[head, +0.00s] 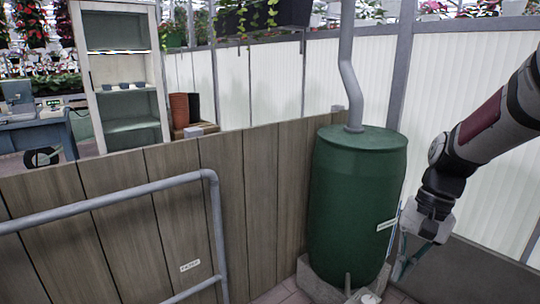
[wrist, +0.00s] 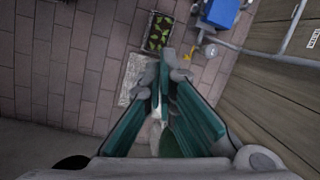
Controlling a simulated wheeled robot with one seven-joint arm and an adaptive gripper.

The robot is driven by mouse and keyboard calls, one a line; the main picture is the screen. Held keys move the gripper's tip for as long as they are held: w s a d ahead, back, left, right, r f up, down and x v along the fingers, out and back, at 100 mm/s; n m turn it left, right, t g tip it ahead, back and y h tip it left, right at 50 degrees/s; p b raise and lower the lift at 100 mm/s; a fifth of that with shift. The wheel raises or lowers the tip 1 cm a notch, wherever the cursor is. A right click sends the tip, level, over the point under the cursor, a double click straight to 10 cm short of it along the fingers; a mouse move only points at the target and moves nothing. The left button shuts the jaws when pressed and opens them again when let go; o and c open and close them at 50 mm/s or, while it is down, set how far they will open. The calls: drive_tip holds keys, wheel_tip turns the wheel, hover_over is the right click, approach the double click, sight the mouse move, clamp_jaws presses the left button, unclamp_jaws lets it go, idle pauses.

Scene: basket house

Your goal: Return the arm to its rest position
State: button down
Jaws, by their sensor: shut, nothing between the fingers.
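My arm reaches in from the right edge of the head view, and my gripper (head: 400,268) hangs downward at its end. The gripper is just right of a large green barrel (head: 358,205); whether it touches the barrel cannot be told. In the wrist view my gripper (wrist: 168,65) shows its teal-padded fingers close together at the tips, with nothing held between them.
A grey pipe (head: 350,85) rises from the barrel's lid. A wooden panel wall (head: 150,215) with a grey rail (head: 110,199) stands left. The wrist view shows a brick floor (wrist: 70,60), a plant tray (wrist: 158,32) and a blue object (wrist: 221,12).

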drive_tip(key=s+a+r+n+h, duration=0.1)
drive_tip(key=s+a+r+n, duration=0.2)
drive_tip(key=s, duration=0.4)
drive_tip(key=s+a+r+h, duration=0.1)
drive_tip(key=s+a+r, duration=0.2)
drive_tip(key=s+r, duration=0.25)
drive_tip(key=s+a+f+n+t+h, duration=0.1)
drive_tip(key=s+n, duration=0.3)
drive_tip(key=s, duration=1.2)
wheel_tip(320, 180, up, 32)
drive_tip(key=t+p, duration=0.4)
drive_tip(key=p, duration=2.6)
drive_tip(key=shift+w+r+p, duration=0.2)
drive_tip(key=shift+w+p, duration=0.15)
drive_tip(key=shift+w, duration=0.05)
drive_tip(key=shift+d, duration=0.2)
